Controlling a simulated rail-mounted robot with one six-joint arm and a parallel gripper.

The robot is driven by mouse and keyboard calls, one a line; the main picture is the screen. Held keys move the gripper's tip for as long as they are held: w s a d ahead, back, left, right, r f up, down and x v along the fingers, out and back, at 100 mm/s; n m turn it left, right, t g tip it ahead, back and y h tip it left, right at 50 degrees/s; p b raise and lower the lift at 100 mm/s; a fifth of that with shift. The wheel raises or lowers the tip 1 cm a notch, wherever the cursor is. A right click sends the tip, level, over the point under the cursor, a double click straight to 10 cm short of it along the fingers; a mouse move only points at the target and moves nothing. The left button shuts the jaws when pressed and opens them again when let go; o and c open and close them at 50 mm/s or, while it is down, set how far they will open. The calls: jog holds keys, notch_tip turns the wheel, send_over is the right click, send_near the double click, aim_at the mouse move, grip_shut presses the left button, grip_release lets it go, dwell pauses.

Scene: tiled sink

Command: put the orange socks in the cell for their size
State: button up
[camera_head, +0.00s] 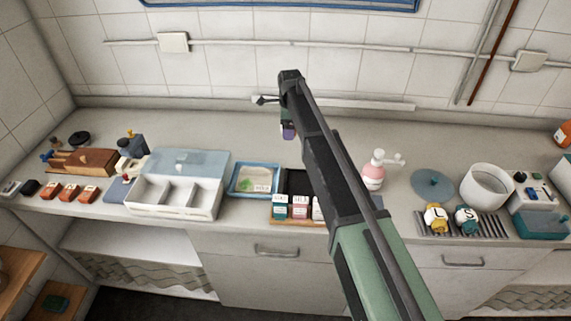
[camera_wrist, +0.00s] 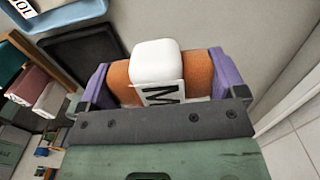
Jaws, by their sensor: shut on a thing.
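My gripper (camera_head: 288,131) is raised above the back of the counter, near the wall. In the wrist view my gripper (camera_wrist: 163,80) has its purple fingers shut on the rolled orange socks (camera_wrist: 200,72). The roll has a white band around its middle with a black letter that looks like M, its lower edge cut off by my gripper. The socks cannot be made out in the head view. A white box (camera_head: 175,212) with three compartments and a raised pale blue lid stands left of my gripper. The compartments look empty; no size marks are readable on them.
A blue-rimmed tray (camera_head: 233,191) and a wooden tray of small boxes (camera_head: 299,222) stand right of the white box. A pink soap bottle (camera_head: 374,172) is further right. Yellow (camera_head: 435,218) and teal (camera_head: 467,219) rolls marked L and S lie on a dark rack.

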aim_at(289, 155)
notch_tip(289, 155, down, 11)
jog(key=b, duration=0.8)
jog(key=shift+r, duration=0.35)
jog(key=shift+f, duration=0.2)
jog(key=o, duration=0.6)
notch_tip(289, 155, up, 13)
jog(key=p, duration=1.2)
jog(key=shift+f+p, duration=0.15)
jog(key=shift+p, duration=0.15)
jog(key=shift+f, duration=0.1)
